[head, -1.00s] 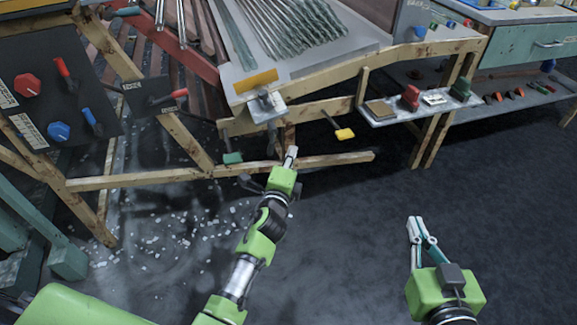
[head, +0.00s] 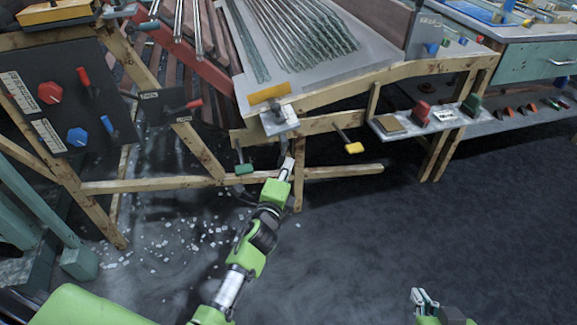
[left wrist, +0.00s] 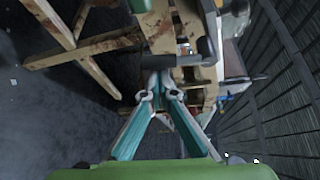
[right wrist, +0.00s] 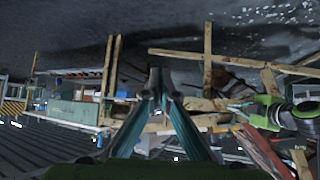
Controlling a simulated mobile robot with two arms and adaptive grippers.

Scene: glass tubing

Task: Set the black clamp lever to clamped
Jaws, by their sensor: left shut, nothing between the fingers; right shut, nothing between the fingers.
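A dark lever, which looks like the black clamp lever (head: 283,148), hangs below a pale metal block (head: 280,121) at the rack's front edge. In the left wrist view a dark bar with an upturned end (left wrist: 180,60), likely this lever, lies just ahead of the fingertips. My left gripper (head: 287,165) is shut and empty, just below the lever; I cannot tell whether it touches it. It also shows in the left wrist view (left wrist: 160,93). My right gripper (head: 425,298) is shut and empty, low over the floor, far from the lever; it also shows in the right wrist view (right wrist: 160,92).
A green-handled lever (head: 243,168) and a yellow-handled lever (head: 354,148) stick out either side of the clamp. A wooden rail (head: 340,171) runs below. A dark panel (head: 60,70) with knobs and levers stands left. The floor at right is clear.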

